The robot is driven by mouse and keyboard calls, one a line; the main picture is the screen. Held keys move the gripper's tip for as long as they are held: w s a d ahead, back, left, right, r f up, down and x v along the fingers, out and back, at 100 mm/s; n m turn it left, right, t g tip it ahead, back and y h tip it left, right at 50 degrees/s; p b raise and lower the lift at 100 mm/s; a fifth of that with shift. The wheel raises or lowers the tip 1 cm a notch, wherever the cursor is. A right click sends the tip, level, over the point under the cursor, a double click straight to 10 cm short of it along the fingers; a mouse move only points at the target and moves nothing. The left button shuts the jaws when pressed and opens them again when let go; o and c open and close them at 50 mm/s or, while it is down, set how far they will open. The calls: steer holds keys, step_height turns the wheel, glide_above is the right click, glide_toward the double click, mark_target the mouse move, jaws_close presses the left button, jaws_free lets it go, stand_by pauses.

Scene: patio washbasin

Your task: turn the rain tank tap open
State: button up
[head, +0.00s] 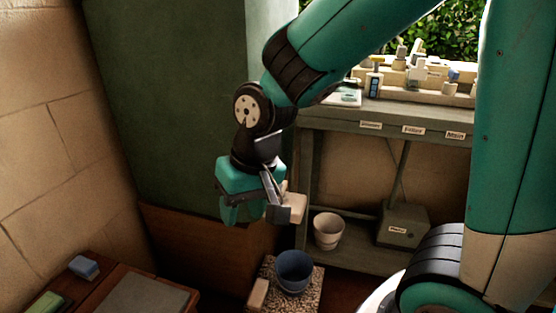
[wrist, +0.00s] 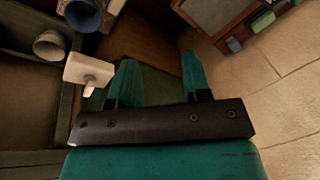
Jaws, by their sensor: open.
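A cream block-like fitting with a short stub (wrist: 88,68) shows left of my fingers in the wrist view. It looks like the tap. In the head view this cream fitting (head: 293,207) is just right of my gripper (head: 241,211), above a blue bucket (head: 293,272). My gripper points down, and its two teal fingers (wrist: 157,80) are apart with nothing between them. The fitting is beside the fingers, not between them; I cannot tell if it touches. A large green upright body (head: 160,90), apparently the rain tank, stands behind my arm. My gripper and arm hide part of it.
A grey-green bench (head: 345,118) with labels and small items stands at the right. A pale pot (head: 328,231) and a labelled box (head: 403,226) are on its lower shelf. A brown table (head: 190,298) with a blue block (head: 83,267) is at lower left, by a stone wall (head: 50,130).

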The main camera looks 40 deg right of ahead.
steer(key=w+d+r+m+t+h+p, duration=0.1)
steer(key=w+d+m+h+p, duration=0.2)
steer(key=w+d+m+p, duration=0.4)
steer(key=w+d+r+m+h+p, duration=0.25)
steer(key=w+d+p, duration=0.25)
steer(key=d, duration=0.3)
steer(key=shift+m, duration=0.25)
steer(key=b+x, duration=0.2)
steer(key=x, duration=1.6)
steer(key=shift+w, duration=0.2)
steer(key=shift+c, duration=0.4)
jaws_close()
